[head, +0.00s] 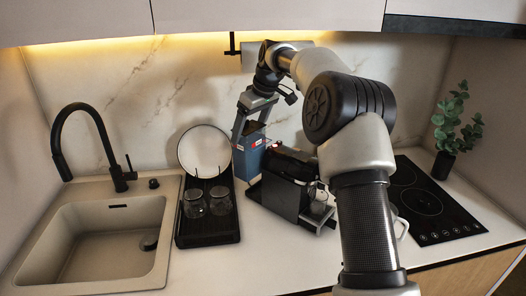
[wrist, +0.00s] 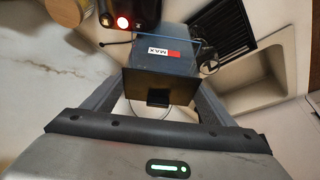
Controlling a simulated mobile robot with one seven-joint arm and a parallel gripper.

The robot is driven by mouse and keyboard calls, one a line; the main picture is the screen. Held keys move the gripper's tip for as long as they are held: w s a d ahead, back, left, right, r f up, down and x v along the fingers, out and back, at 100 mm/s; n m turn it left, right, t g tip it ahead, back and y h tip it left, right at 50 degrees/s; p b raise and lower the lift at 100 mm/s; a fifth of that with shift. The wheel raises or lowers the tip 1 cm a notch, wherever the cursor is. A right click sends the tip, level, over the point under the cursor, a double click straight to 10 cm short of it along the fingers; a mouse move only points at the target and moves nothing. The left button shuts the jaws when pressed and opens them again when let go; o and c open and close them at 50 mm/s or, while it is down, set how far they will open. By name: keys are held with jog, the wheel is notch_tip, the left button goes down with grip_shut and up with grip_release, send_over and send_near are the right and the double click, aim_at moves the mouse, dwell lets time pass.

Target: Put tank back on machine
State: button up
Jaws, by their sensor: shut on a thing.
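The tank (head: 247,158) is a bluish see-through box with a red and white MAX label, which also shows in the wrist view (wrist: 152,62). My gripper (head: 254,113) is shut on the tank's upper end from above, one finger on each side. The tank is roughly upright, at the back left of the black coffee machine (head: 281,199). Part of the machine with a red light shows at the top of the wrist view (wrist: 130,10). The tank's lower end is partly hidden, so I cannot tell whether it touches the machine.
A black drying rack (head: 207,233) with glasses (head: 219,200) and a white plate (head: 204,148) stands left of the tank. The sink (head: 100,238) is farther left. The hob (head: 424,203) and a plant (head: 453,125) are at right. The front counter is clear.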

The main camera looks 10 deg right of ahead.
aim_at(263, 154)
jog(key=w+d+p, duration=0.3)
jog(key=w+d, duration=0.1)
jog(key=d, duration=0.1)
jog(key=shift+w+f, duration=0.2)
jog(key=shift+f, duration=5.65)
jog(key=shift+f+b, duration=0.1)
jog(key=shift+b, duration=0.2)
jog(key=shift+f, duration=0.15)
jog(key=o, duration=2.1)
jog(key=shift+s, duration=0.1)
